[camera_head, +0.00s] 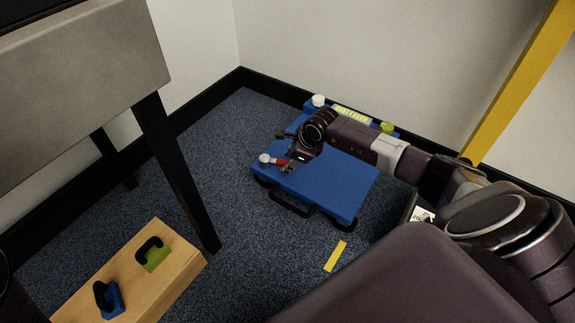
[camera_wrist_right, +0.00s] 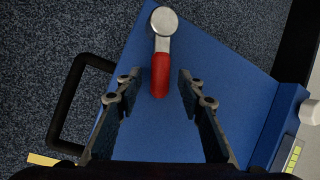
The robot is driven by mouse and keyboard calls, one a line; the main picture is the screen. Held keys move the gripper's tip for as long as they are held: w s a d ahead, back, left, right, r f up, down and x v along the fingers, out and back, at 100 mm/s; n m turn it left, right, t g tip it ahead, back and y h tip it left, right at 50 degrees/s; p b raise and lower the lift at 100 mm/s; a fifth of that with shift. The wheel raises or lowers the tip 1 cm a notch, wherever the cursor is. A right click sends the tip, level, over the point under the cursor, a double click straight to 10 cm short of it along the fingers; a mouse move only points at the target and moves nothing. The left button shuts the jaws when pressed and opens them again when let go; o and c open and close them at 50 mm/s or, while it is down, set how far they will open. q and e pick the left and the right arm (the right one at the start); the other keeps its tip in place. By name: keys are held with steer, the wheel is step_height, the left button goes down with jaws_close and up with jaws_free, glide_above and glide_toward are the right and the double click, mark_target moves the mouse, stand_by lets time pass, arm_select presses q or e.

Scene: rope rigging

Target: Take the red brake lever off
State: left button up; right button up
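The red brake lever (camera_wrist_right: 160,75) sits on top of the blue unit (camera_head: 335,184), with a round silver pivot (camera_wrist_right: 164,20) at its far end. In the head view the lever (camera_head: 281,162) is at the unit's left corner. My right gripper (camera_head: 287,168) is over that corner. In the right wrist view my right gripper (camera_wrist_right: 156,77) is open, with one finger on each side of the lever's red handle and a visible gap on both sides. I cannot tell its exact height above the unit. My left gripper is not clearly in view.
A wooden block (camera_head: 178,267) at lower left bears a green piece (camera_head: 153,259) and a blue piece (camera_head: 113,302) with black handles. A grey table (camera_head: 75,80) stands at left. A yellow post (camera_head: 520,80) rises at right. Blue carpet lies between, with a yellow strip (camera_head: 335,256).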

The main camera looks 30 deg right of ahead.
steer(key=shift+w+f, duration=0.15)
steer(key=shift+f, duration=0.15)
steer(key=shift+c, duration=0.6)
jaws_close()
